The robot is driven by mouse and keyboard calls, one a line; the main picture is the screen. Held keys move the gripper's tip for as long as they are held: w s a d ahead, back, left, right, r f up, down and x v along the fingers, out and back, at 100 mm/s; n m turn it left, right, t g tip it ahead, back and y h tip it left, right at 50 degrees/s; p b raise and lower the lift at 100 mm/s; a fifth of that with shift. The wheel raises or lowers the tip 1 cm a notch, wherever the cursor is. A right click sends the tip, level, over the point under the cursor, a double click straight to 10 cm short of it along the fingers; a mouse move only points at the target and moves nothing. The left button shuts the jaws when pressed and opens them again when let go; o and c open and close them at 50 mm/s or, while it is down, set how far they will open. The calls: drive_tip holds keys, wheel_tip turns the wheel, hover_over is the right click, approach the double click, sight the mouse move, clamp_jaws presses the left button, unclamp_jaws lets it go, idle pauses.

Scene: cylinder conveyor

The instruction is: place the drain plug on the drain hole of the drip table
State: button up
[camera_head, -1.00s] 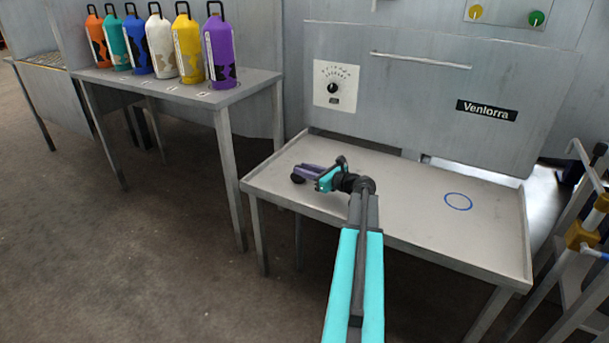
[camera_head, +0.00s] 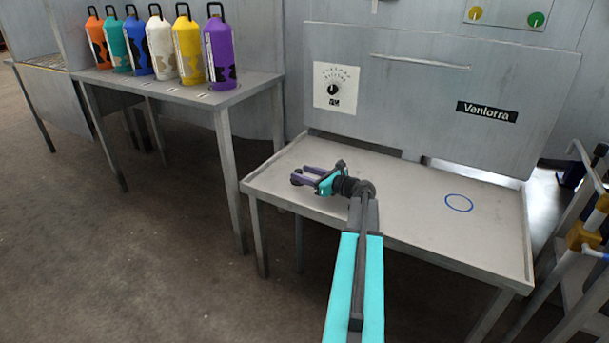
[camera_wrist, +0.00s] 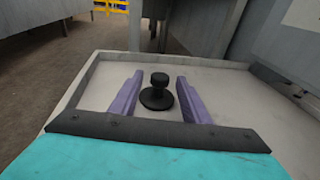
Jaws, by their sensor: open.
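The drain plug (camera_wrist: 158,97) is black, with a round knob above a wider disc. In the wrist view it stands upright on the drip table (camera_wrist: 100,83), between the two purple fingers of my gripper (camera_wrist: 158,78). Gaps show on both sides of it, and the fingers are open. In the head view my gripper (camera_head: 303,175) is low over the left end of the drip table (camera_head: 415,222), where the plug is small and partly hidden. A blue ring (camera_head: 459,203) marks the right part of the tabletop. I cannot make out a separate hole inside it.
A side table (camera_head: 185,87) at the left holds several coloured bottles. A grey panel with a dial (camera_head: 333,88) stands behind the drip table. The drip table has a raised rim. A rack (camera_head: 585,235) stands close at the right. The tabletop between gripper and ring is clear.

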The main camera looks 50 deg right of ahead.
drive_tip(key=shift+r, duration=0.15)
drive_tip(key=shift+s, duration=0.1)
drive_tip(key=s+p, duration=0.1)
drive_tip(key=s, duration=0.3)
drive_tip(key=s+r+p, duration=0.1)
drive_tip(key=s, duration=0.2)
drive_tip(key=s+p, duration=0.1)
drive_tip(key=s, duration=0.3)
drive_tip(key=shift+s+d+r, duration=0.3)
drive_tip(key=shift+s+r, duration=0.05)
drive_tip(key=shift+r, duration=0.05)
